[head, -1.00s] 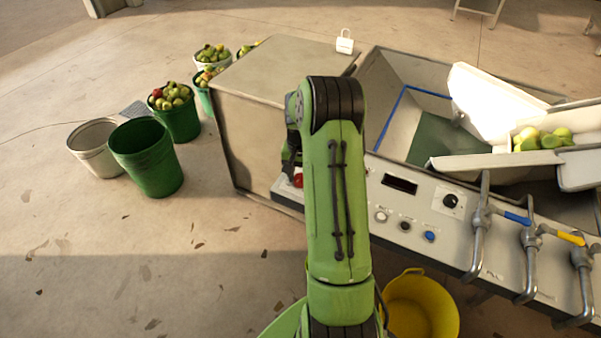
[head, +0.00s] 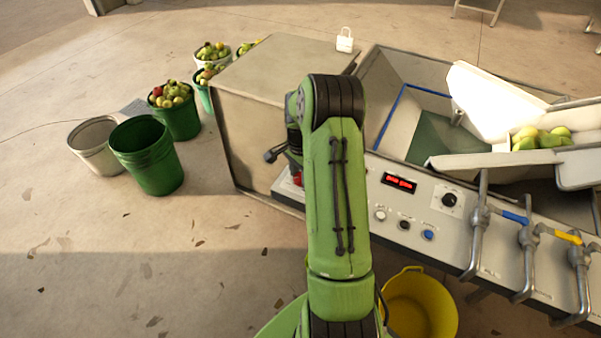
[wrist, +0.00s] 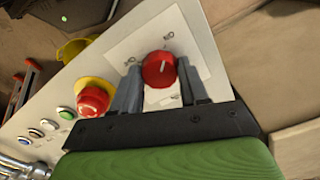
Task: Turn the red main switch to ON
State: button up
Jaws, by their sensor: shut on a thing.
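The red main switch (wrist: 155,62) is a round knob with a white line, on a white plate (wrist: 190,43) with small labels, too blurred to read, in the wrist view. My gripper (wrist: 160,75) has one dark finger on each side of the knob and is shut on it. The white line slants slightly, pointing roughly at the upper label. In the head view my green arm hides the fingers and most of the switch area. The panel display (head: 399,183) is lit with red characters.
A red mushroom button (wrist: 94,100) on a yellow base sits left of the switch, beside several small buttons. In the head view a black knob (head: 449,200) and pipe valves (head: 527,238) stand to the right. A yellow bucket (head: 420,305) is below the panel.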

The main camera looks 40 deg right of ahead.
dwell(0.5)
jog(key=o, duration=1.1)
jog(key=shift+c, duration=0.2)
jog(key=shift+r, duration=0.1)
notch_tip(320, 180, up, 16)
jog(key=p, duration=0.4)
jog(key=shift+f, duration=0.2)
